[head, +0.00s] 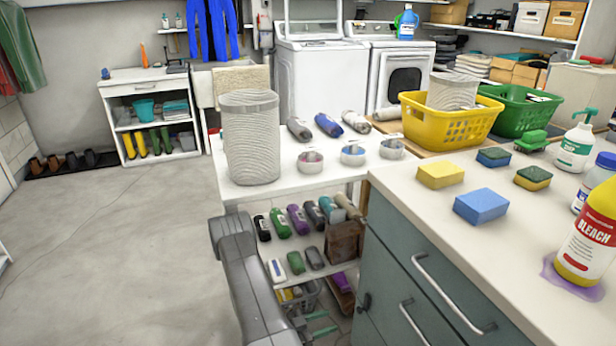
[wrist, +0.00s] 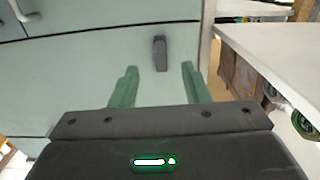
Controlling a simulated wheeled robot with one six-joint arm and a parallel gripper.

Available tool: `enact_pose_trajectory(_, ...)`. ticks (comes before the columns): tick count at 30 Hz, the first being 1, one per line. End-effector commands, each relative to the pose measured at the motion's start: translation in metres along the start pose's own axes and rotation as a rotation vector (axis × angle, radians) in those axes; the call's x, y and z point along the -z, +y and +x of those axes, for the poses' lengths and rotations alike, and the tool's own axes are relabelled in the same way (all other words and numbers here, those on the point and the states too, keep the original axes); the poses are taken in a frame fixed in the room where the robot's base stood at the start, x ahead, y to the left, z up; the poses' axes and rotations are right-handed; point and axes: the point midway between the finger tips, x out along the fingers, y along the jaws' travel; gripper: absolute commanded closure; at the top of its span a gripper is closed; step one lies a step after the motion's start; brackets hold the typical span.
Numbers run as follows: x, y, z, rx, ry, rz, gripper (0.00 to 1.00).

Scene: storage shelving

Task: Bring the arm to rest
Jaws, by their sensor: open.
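My gripper (wrist: 158,68) shows in the wrist view with its two green fingers spread apart and nothing between them. It faces the grey-green cabinet (wrist: 90,70), whose dark latch (wrist: 160,52) appears beyond the gap between the fingers. In the head view the gripper's green fingers (head: 322,323) show low down, beside the cabinet (head: 400,262) and in front of the lower shelving. My grey arm reaches down at the bottom centre and hides part of the gripper. The latch (head: 366,303) is to the right of the fingers.
A white shelf unit (head: 290,178) with bottles, rolls and a wire basket stands close to my arm. The counter (head: 410,195) on the right holds sponges and a bleach bottle (head: 588,240) standing in a purple spill. The floor (head: 110,255) at left is clear.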

Motion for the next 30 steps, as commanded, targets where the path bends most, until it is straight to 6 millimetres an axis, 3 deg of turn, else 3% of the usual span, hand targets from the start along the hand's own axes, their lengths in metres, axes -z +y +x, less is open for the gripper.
enact_pose_trajectory(10,0.001,0.000,-0.041,0.004,-0.001,0.001,0.57)
enact_pose_trajectory(30,-0.001,0.001,0.047,-0.006,0.000,0.001,0.57)
